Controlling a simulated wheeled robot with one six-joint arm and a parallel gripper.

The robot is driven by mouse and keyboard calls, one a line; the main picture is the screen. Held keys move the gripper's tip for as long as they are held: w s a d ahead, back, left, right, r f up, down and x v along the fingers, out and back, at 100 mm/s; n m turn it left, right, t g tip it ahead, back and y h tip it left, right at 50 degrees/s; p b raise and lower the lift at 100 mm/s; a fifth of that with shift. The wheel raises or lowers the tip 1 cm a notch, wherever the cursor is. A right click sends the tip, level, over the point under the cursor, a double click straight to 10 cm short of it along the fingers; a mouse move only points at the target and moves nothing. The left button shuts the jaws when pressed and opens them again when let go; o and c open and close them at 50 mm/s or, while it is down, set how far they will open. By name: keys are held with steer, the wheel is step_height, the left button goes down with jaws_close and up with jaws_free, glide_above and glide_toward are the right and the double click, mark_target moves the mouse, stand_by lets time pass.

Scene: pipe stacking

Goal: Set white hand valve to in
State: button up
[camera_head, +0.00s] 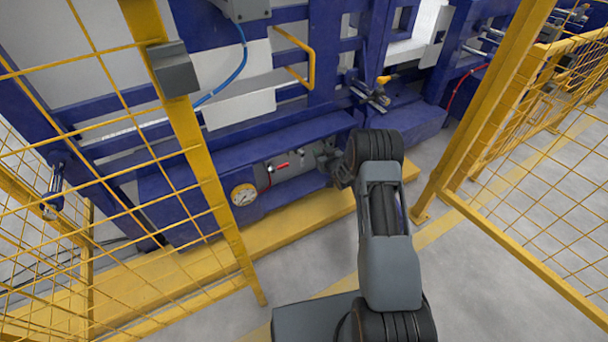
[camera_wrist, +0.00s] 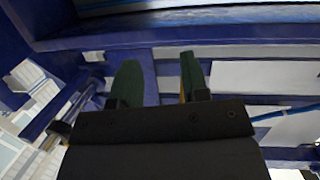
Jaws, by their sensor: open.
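A small pale part (camera_head: 301,152), possibly the white hand valve, shows on the grey valve panel in the blue machine base; it is too small to tell its setting. A red handle (camera_head: 279,167) sits to its left. My gripper (camera_head: 330,161) is at the right end of this panel, to the right of the pale part and apart from it in the picture. In the wrist view my gripper (camera_wrist: 158,82) has its two dark fingers apart, with nothing seen between them. I cannot make out any valve in the wrist view.
A round gauge (camera_head: 243,195) sits left of the handles. A yellow step (camera_head: 290,217) runs along the machine's foot. Yellow mesh fences (camera_head: 215,190) stand on the left and right (camera_head: 520,255). Grey floor (camera_head: 460,220) is clear between my arm and the right fence.

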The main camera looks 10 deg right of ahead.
mark_target(302, 159)
step_height(302, 159, down, 14)
steer(key=s+t+y+b, duration=0.2)
steer(key=y+b, duration=0.1)
steer(key=b, duration=0.1)
steer(key=shift+n, duration=0.3)
steer(key=b+x, duration=0.2)
steer(key=x, duration=0.2)
steer(key=b+x, duration=0.2)
steer(key=x, duration=0.2)
steer(key=b+x, duration=0.2)
steer(key=x, duration=0.2)
steer(key=shift+a+f, duration=0.4)
steer(key=shift+b+x, duration=0.3)
steer(key=shift+x, duration=0.45)
steer(key=shift+r, duration=0.1)
steer(key=shift+c, duration=0.4)
jaws_close()
